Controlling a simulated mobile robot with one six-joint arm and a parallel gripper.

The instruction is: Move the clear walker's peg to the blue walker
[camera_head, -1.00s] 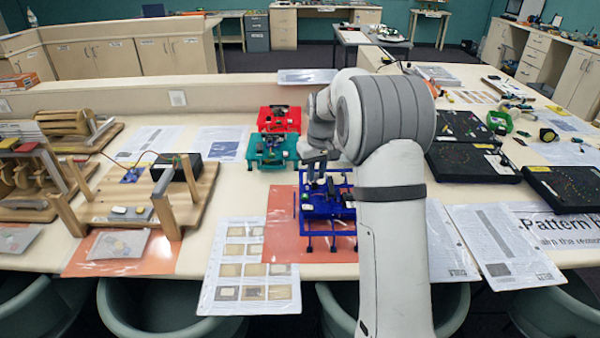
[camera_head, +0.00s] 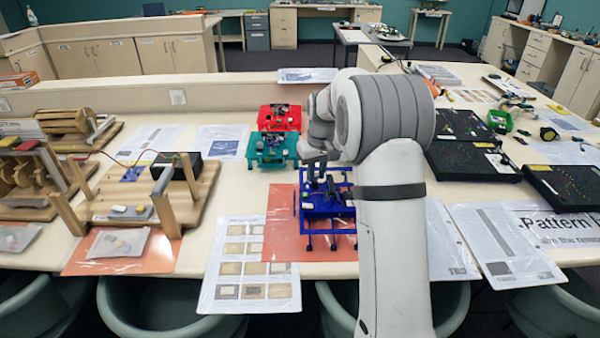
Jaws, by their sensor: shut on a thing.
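The blue walker (camera_head: 326,207) stands on an orange sheet near the front edge of the table, left of my arm. My gripper (camera_head: 317,181) points down over the back part of the blue walker, with its fingertips at about the top of its frame. It is shut on the peg, which is too small and too covered by the fingers to make out. I cannot tell whether the peg touches the blue walker. No clear walker can be made out; my arm hides part of the table.
A teal walker (camera_head: 271,149) and a red walker (camera_head: 279,117) stand behind the blue one. A photo sheet (camera_head: 251,270) lies at front left. A wooden machine (camera_head: 150,200) stands further left. Black boards (camera_head: 471,163) and printed sheets lie right of my arm.

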